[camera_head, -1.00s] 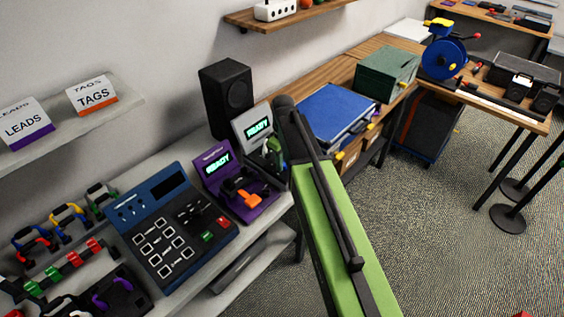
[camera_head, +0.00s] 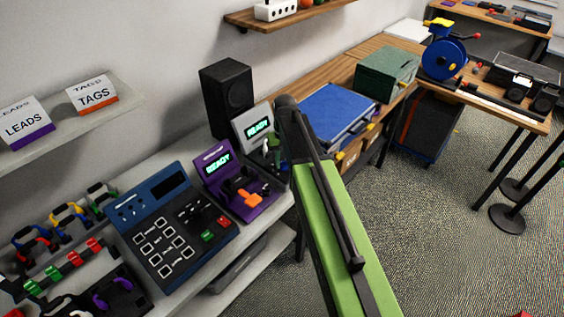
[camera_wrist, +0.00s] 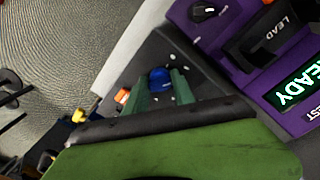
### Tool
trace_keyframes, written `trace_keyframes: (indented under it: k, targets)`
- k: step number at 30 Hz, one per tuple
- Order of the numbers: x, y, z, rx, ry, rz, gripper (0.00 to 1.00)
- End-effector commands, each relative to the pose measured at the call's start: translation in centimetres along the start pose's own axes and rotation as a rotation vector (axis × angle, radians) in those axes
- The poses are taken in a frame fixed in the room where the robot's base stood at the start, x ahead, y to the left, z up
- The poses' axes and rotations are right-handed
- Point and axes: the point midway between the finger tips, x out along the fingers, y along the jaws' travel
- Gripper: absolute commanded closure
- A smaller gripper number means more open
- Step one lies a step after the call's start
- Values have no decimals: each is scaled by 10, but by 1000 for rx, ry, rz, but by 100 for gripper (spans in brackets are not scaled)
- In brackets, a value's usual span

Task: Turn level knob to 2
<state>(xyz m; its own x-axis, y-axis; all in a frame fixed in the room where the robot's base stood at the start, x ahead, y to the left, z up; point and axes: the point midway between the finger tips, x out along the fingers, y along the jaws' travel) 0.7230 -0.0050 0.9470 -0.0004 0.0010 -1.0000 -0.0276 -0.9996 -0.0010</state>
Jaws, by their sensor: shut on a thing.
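The level knob is the small blue knob (camera_wrist: 160,74) in the wrist view. It sits on a dark grey panel with pale marks around it; I cannot read any numbers. My gripper (camera_wrist: 161,85) has green fingers on both sides of the knob and is shut on it. In the head view, my gripper (camera_head: 272,150) is at the grey READY tester (camera_head: 252,128), beside the purple one.
The purple tester (camera_head: 216,164) with an orange plug stands just left of my gripper. A blue keypad console (camera_head: 160,190) is further left. A black speaker (camera_head: 226,92) stands behind. A blue case (camera_head: 336,115) lies right of my arm. Open carpet is at the right.

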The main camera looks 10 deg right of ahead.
Motion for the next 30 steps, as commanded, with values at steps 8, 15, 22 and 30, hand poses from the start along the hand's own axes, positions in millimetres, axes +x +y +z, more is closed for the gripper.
trace_keyframes:
  k: [8,15,22,30]
  targets:
    - [0,0,1,260,-3,-1,100]
    - [0,0,1,469,-3,1,100]
    - [0,0,1,619,-2,1,100]
    - [0,1,1,717,-2,3,100]
